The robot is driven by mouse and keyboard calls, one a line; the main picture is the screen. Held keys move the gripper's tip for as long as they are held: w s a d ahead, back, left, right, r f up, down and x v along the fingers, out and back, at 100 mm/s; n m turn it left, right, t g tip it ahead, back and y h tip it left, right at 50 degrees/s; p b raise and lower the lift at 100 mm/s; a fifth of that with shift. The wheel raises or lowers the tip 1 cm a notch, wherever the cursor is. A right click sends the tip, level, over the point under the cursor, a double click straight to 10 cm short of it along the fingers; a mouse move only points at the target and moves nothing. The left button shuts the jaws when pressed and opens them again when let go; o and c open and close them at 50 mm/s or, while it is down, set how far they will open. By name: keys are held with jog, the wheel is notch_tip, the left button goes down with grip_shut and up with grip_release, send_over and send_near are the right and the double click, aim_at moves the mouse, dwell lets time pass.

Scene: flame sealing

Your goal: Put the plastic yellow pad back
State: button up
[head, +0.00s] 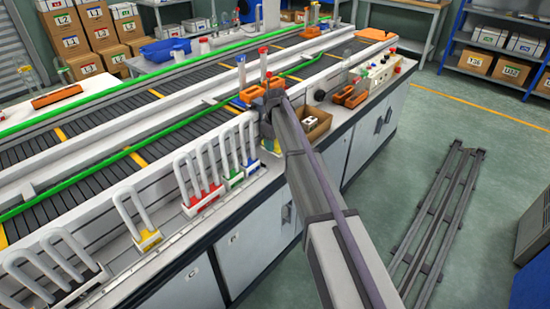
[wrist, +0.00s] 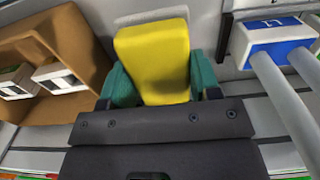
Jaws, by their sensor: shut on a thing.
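My gripper (wrist: 158,82) is shut on a yellow pad (wrist: 154,58), a block with rounded corners held between two teal fingers in the wrist view. In the head view my gripper (head: 270,140) is at the front edge of the bench, between the blue-based handle holder and the cardboard box. It is mostly hidden there by my own arm. Only a small yellowish patch of the pad shows there. I cannot tell whether the pad touches the bench surface below it.
A cardboard box (wrist: 60,55) with white blocks lies close left of the gripper. A blue-labelled holder (wrist: 270,42) with white handles is close right. Yellow (head: 149,241), red and green holders line the bench front. Orange clamps (head: 350,96) lie farther along.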

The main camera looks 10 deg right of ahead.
notch_tip(320, 180, down, 4)
jog(key=b, duration=0.4)
jog(key=shift+r+p, duration=0.3)
jog(key=shift+p, duration=0.05)
jog(key=shift+f, duration=0.25)
jog(key=o, duration=0.8)
jog(key=shift+r, duration=0.1)
jog(key=shift+o, duration=0.2)
notch_tip(320, 180, up, 13)
jog(key=p, duration=1.2)
jog(key=shift+f, duration=0.2)
jog(key=s+r+m+p, duration=0.2)
jog(key=s+m, duration=0.5)
jog(key=s, duration=2.8)
jog(key=shift+s+r+m+p, duration=0.3)
jog(key=shift+s+r+p, duration=0.05)
jog(key=shift+p, duration=0.15)
